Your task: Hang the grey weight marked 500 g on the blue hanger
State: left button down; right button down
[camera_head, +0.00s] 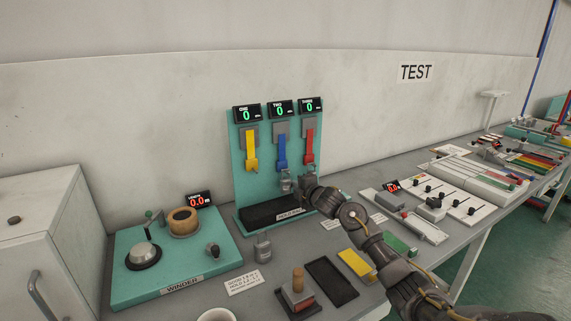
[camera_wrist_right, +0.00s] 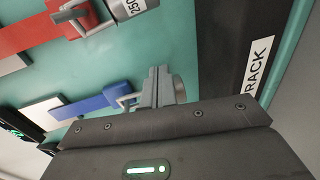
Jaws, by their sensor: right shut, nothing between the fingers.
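The blue hanger (camera_head: 282,152) is the middle one of three on the teal stand. In the right wrist view its blue strap (camera_wrist_right: 95,102) ends in a hook with a wire loop at it. A grey weight (camera_head: 286,183) is at the lower end of the blue hanger in the head view. Its marking cannot be read. My right gripper (camera_head: 302,186) is shut and empty, right beside this weight. In the right wrist view its fingers (camera_wrist_right: 157,87) partly hide a rounded grey body. My left gripper is not in view.
A yellow hanger (camera_head: 251,150) and a red hanger (camera_head: 310,146) flank the blue one. A weight marked 250 (camera_wrist_right: 130,8) is at the red hanger. Another grey weight (camera_head: 263,247) stands on the table beside the winder (camera_head: 175,260). A black rack tray (camera_head: 268,212) lies below the hangers.

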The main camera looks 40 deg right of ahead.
jog(key=shift+a, duration=0.4)
dwell(0.6)
jog(key=shift+d, duration=0.4)
dwell(3.2)
jog(key=shift+p, duration=0.3)
jog(key=shift+s, duration=0.3)
jog(key=f+p+v, duration=0.1)
jog(key=p+v, duration=0.2)
jog(key=v, duration=0.4)
jog(key=shift+s+d+p, duration=0.3)
jog(key=shift+s+d, duration=0.05)
jog(key=shift+d, duration=0.3)
jog(key=shift+f, duration=0.15)
